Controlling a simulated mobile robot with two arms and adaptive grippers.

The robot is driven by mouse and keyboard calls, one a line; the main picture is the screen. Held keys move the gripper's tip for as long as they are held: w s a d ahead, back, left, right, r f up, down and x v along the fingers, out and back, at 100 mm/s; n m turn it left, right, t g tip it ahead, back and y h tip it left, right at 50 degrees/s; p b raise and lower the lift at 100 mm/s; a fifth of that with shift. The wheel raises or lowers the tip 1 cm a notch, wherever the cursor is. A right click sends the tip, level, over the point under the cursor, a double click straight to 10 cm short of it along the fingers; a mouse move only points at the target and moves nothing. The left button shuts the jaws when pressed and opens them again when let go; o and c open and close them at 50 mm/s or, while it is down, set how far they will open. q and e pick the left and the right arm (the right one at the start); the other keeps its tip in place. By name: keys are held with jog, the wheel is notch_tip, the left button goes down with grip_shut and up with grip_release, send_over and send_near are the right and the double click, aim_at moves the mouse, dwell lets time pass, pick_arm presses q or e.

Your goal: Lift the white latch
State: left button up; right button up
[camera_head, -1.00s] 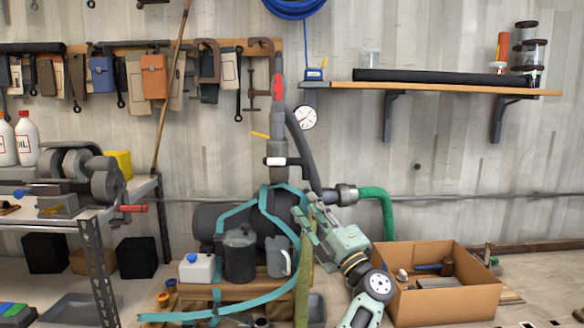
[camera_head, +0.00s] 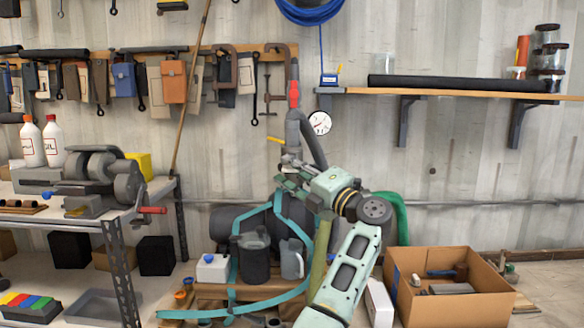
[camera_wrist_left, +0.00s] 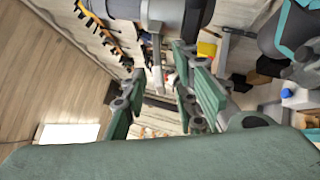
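My left gripper (camera_head: 284,178) is raised in front of the upright grey pipe (camera_head: 293,130), below the red valve handle (camera_head: 294,94). It covers the part of the pipe where the white latch showed earlier, so I cannot make out the latch clearly in the head view. In the left wrist view my left gripper (camera_wrist_left: 166,100) has its green fingers spread apart with a gap between them. A grey bar (camera_wrist_left: 158,66) hanging from a thick grey pipe (camera_wrist_left: 172,14) lies beyond that gap. I cannot tell whether the fingers touch it. My right gripper is not in view.
A round gauge (camera_head: 320,122) is just right of the pipe. Teal straps (camera_head: 278,225) wrap the equipment below, with jugs (camera_head: 254,256) beside it. A cardboard box (camera_head: 470,308) stands on the right. A wall shelf (camera_head: 440,92) is at upper right.

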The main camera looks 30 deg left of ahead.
pick_arm(q)
jog(key=shift+c, duration=0.6)
jog(key=shift+c, duration=0.9)
jog(key=c, duration=0.4)
